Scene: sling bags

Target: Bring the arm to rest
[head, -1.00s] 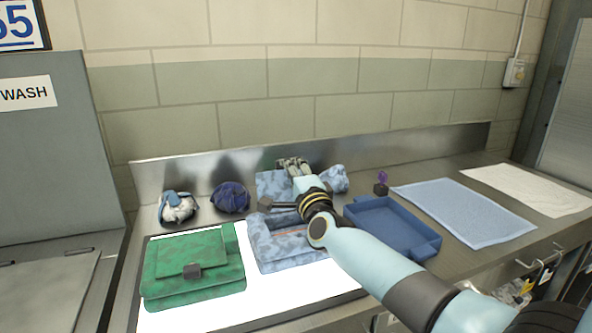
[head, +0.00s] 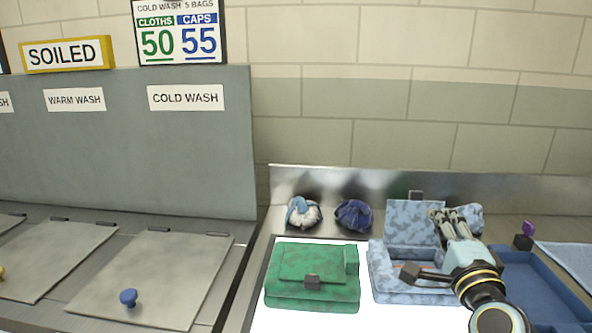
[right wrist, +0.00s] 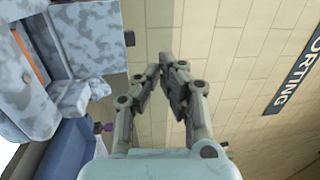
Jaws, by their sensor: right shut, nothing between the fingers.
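My right gripper (head: 452,214) is shut and empty. In the head view it shows in front of the raised flap of the blue patterned bag (head: 410,222), whose body lies on the bright panel below. In the right wrist view the shut fingers (right wrist: 162,65) point towards the tiled wall, with the blue patterned bag (right wrist: 75,40) at the left. Whether the fingers touch the flap is hard to tell. My left gripper is not in view.
A green bag (head: 315,275) lies on the bright panel. A blue tray (head: 530,285) is right of my arm. Metal lids, one with a blue knob (head: 128,297), lie at the left.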

